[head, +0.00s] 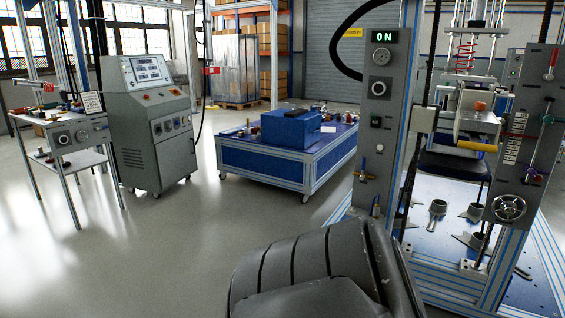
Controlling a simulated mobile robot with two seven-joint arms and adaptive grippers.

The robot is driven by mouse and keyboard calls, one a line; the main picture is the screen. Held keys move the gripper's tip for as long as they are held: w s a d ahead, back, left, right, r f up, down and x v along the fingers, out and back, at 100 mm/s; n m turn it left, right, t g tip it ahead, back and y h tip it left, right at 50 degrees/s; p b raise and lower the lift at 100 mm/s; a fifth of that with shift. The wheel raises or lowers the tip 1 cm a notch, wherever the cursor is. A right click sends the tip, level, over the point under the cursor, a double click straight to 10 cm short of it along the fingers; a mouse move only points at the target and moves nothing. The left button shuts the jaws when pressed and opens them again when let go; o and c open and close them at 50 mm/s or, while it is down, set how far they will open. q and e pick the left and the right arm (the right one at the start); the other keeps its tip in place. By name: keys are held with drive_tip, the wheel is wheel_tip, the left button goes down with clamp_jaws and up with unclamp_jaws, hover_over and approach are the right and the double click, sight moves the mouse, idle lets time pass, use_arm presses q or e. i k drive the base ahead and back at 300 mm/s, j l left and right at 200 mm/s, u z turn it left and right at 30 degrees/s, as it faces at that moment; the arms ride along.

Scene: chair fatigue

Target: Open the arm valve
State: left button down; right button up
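A tall test frame with control panels stands at the right. I cannot tell which of these is the arm valve, or whether any valve is open. Neither of my grippers is in view.
A grey control console (150,125) and a small equipment table (75,137) stand at the left. A blue wheeled bench (262,168) is in the middle. Bare floor (170,250) lies in front of them. The frame's base plate (450,240) holds metal parts.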

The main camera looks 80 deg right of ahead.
sight(363, 167)
drive_tip(key=z, duration=1.8)
drive_tip(key=i+l+z, duration=0.1)
drive_tip(key=z, duration=0.35)
drive_tip(key=i+z, duration=0.2)
drive_tip(key=z, duration=0.3)
drive_tip(key=i+z, duration=0.15)
drive_tip(key=z, duration=0.3)
drive_tip(key=i+j, duration=0.1)
drive_tip(key=i, duration=0.3)
drive_tip(key=k+j, duration=0.1)
drive_tip(key=j, duration=0.4)
drive_tip(key=k+j, duration=0.15)
drive_tip(key=j, duration=0.3)
drive_tip(key=k+j, duration=0.1)
drive_tip(key=j, duration=0.4)
drive_tip(key=k+j, duration=0.15)
drive_tip(key=j, duration=0.3)
drive_tip(key=k+j, duration=0.1)
drive_tip(key=j, duration=0.4)
